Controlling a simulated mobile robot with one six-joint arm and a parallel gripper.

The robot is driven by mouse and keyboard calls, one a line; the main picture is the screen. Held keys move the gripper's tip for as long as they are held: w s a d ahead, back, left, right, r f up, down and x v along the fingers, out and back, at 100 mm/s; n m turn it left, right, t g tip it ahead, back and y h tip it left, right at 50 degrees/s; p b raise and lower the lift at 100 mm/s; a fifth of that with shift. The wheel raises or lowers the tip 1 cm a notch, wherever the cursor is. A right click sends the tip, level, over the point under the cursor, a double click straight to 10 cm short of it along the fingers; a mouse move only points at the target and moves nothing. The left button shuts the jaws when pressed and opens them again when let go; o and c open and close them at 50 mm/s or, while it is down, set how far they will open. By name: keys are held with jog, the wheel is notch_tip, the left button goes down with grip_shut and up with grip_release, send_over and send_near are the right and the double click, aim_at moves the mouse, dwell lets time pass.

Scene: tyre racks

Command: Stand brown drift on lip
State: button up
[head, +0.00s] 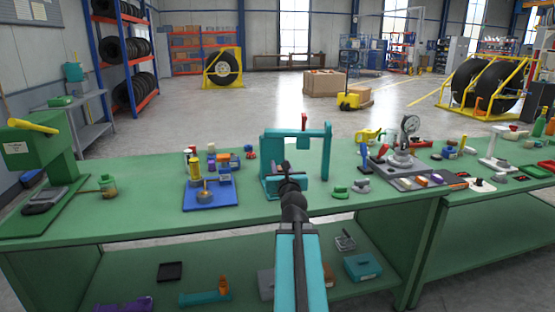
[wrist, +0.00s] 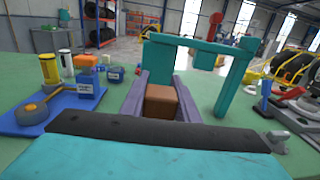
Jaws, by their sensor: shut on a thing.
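My gripper (wrist: 160,95) is shut on a brown block, the brown drift (wrist: 162,103), which sits between its two grey-purple fingers. In the head view my gripper (head: 288,168) is small and dark, in front of the opening of a teal arch-shaped frame (head: 326,155) on the green bench. The drift cannot be made out there. In the wrist view the frame's crossbar and right post (wrist: 232,85) rise beyond and right of the fingers. No lip can be told for certain; the frame's lower part is largely hidden by my gripper. I cannot tell whether the drift touches anything.
A blue tray (head: 222,199) with yellow and orange parts lies left of the frame. A dial gauge stand (head: 409,135) stands to the right. Small green and grey pieces (head: 340,193) lie just right of the frame. The green bench top (head: 145,215) is clear at left front.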

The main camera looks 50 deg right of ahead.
jog(key=shift+s+d+f+x, duration=0.1)
jog(key=shift+f+x, duration=0.1)
jog(key=shift+x, duration=1.75)
jog(key=shift+s+d+f+x, duration=0.1)
jog(key=shift+f+x, duration=0.1)
jog(key=shift+x, duration=1.75)
jog(key=shift+s+d+f+x, duration=0.1)
jog(key=shift+f+x, duration=0.1)
jog(key=shift+x, duration=1.75)
jog(key=shift+w+d+f+b, duration=0.15)
jog(key=shift+f+b, duration=0.55)
jog(key=shift+f, duration=0.2)
jog(key=shift+w+d+f+b, duration=0.2)
jog(key=shift+f+b, duration=0.45)
jog(key=shift+f, duration=0.25)
jog(key=shift+f, duration=0.15)
